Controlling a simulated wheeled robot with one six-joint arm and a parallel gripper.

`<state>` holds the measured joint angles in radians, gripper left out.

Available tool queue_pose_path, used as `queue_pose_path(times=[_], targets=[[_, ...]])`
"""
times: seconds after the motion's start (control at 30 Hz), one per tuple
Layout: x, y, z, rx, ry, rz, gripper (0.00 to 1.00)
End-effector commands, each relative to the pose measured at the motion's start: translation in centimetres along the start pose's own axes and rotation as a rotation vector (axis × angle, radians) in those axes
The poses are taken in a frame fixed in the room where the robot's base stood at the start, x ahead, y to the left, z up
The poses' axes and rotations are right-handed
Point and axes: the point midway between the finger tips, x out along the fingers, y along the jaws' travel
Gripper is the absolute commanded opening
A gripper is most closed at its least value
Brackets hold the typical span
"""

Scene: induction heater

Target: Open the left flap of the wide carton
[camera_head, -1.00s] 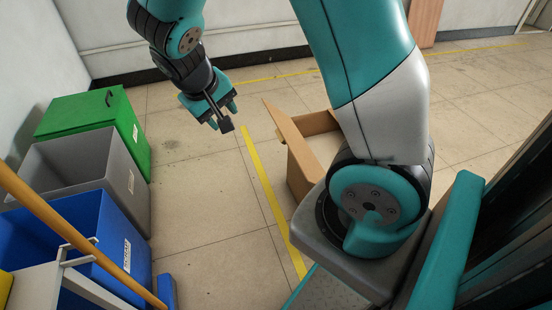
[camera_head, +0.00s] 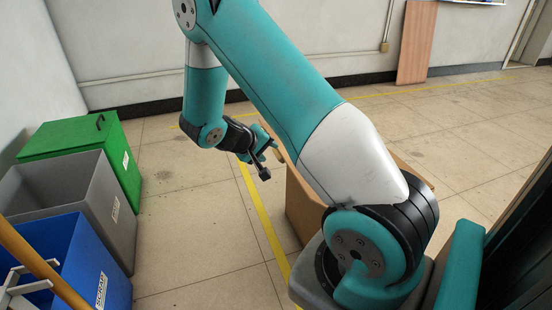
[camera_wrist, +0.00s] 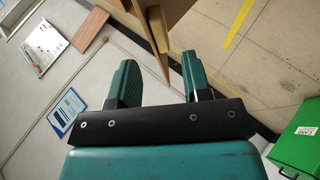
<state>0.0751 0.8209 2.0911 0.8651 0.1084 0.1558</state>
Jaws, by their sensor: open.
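The wide carton (camera_head: 300,208) stands on the floor, largely hidden behind my arm in the head view. Its left side wall shows. A small tan piece (camera_head: 280,148), which looks like part of the left flap, shows at my gripper (camera_head: 268,158). In the wrist view my gripper (camera_wrist: 163,68) is open, with its two teal fingers apart. Brown cardboard (camera_wrist: 198,28) of the carton reaches down from the top toward the gap between the fingers. I cannot tell whether a finger touches it.
Green (camera_head: 88,150), grey (camera_head: 115,215) and blue (camera_head: 100,265) bins stand at the left. A yellow floor line (camera_head: 262,222) runs beside the carton. The floor between bins and carton is clear. A brown board (camera_head: 416,45) leans on the back wall.

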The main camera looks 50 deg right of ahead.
Motion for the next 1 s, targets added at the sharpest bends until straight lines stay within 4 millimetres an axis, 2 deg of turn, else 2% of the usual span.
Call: queue_pose_path(times=[0.03, 0.1, 0.3, 0.47, 0.73, 0.93, 1.0], targets=[[1.4, -0.2, 0.2, 0.002, -0.004, 0.001, 0.45], [2.8, -0.2, 0.1, 0.002, -0.004, 0.000, 0.45], [5.4, -0.1, 0.1, 0.001, -0.001, -0.001, 0.45], [6.2, 0.0, 0.0, -0.001, -0.001, -0.001, 0.45], [6.3, 0.0, 0.0, -0.001, 0.000, -0.001, 0.45], [6.2, -0.1, 0.0, -0.001, 0.000, -0.003, 0.00], [6.2, -0.1, 0.0, -0.001, 0.000, -0.003, 0.00]])
